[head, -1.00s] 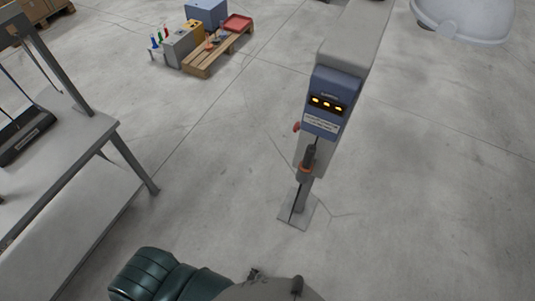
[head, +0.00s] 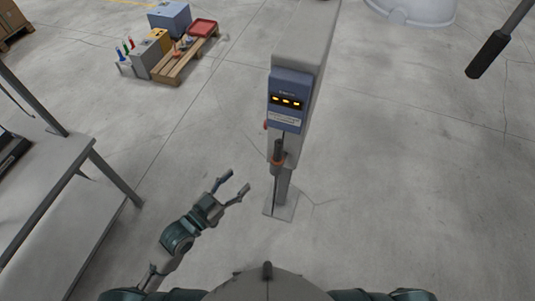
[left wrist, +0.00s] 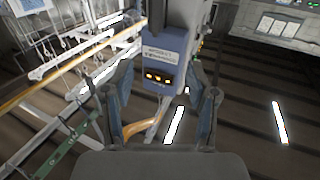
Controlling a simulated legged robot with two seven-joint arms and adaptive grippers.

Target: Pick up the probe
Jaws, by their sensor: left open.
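In the left wrist view the blue panel (left wrist: 161,67) shows upside down between the open fingers (left wrist: 168,98). A dark upright part above it may be the probe; I cannot tell. My right gripper is not in view.
A grey table (head: 62,195) stands at the left. A wooden pallet (head: 180,66) with boxes and a red tray (head: 203,28) lies at the back left. A dark handle on a rod (head: 488,54) hangs at the upper right. The floor around the post is clear.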

